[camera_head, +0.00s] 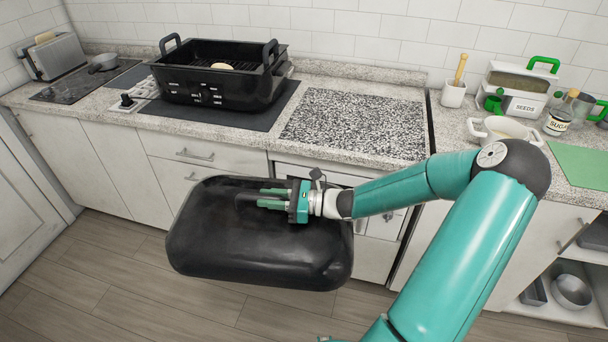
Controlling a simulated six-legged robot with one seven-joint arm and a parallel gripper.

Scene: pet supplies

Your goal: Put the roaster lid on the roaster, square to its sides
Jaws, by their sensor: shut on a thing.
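The roaster (218,92) is a black rectangular pan with two upright end handles, standing on a dark mat on the left counter. Its top is open and a small pale item (221,66) shows inside. The roaster lid (262,255) is a large black rounded rectangle, held in the air in front of the counter, below and to the right of the roaster. My gripper (268,199) is shut on the lid at its upper middle, where a dark handle partly shows between the fingers. The lid is apart from the roaster and looks slightly turned relative to it.
A speckled board (353,124) lies flat and clear right of the roaster. A toaster (54,56) stands at far left. A white pot (503,132), a utensil crock (453,94), a seeds box (520,94) and a sugar jar (558,122) crowd the right counter.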

